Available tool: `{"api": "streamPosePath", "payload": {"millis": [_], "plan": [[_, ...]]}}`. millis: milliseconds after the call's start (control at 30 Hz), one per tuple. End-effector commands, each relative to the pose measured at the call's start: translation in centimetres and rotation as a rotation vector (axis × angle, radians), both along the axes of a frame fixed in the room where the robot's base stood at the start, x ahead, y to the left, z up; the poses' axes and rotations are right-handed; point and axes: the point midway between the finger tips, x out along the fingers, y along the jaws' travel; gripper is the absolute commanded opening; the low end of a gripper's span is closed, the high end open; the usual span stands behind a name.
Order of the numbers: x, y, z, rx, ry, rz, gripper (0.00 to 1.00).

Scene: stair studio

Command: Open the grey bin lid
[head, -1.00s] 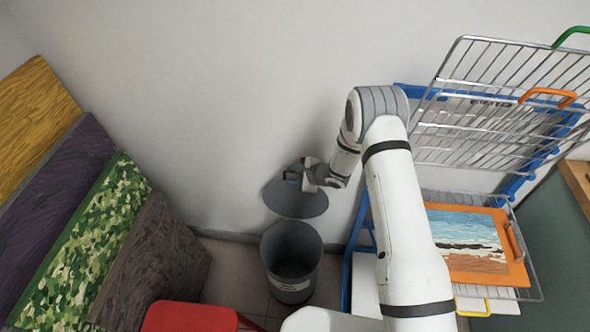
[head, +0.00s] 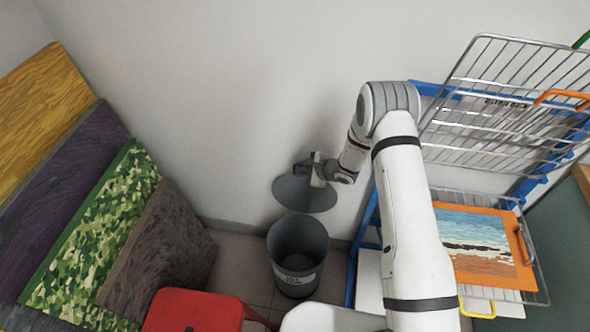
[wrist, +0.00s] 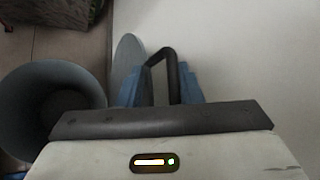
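The round grey bin lid (head: 300,195) is up off the grey bin (head: 298,262), behind and above its rim near the wall. The bin is open, its dark inside visible. I cannot tell whether lid and rim touch. My gripper (head: 318,172) is at the top of the lid. In the wrist view, the blue fingers of my gripper (wrist: 166,85) sit on both sides of a black loop handle (wrist: 168,53), shut on it. The lid (wrist: 127,60) shows nearly edge-on there, beside the open bin (wrist: 45,108).
A blue-framed wire rack (head: 510,110) with an orange-bordered painting (head: 480,245) stands at the right. Coloured panels (head: 85,225) lean at the left. A red object (head: 195,312) and a white one (head: 325,318) are at the front. The wall is close behind the bin.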

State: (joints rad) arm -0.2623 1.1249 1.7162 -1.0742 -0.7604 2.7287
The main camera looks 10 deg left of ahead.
Motion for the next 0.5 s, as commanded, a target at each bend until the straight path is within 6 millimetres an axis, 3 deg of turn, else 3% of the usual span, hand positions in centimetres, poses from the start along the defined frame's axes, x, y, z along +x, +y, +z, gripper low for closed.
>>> {"api": "streamPosePath", "payload": {"millis": [500], "plan": [[-2.5,-5.2,4.1,0.000,-0.001,-0.003,0.32]]}}
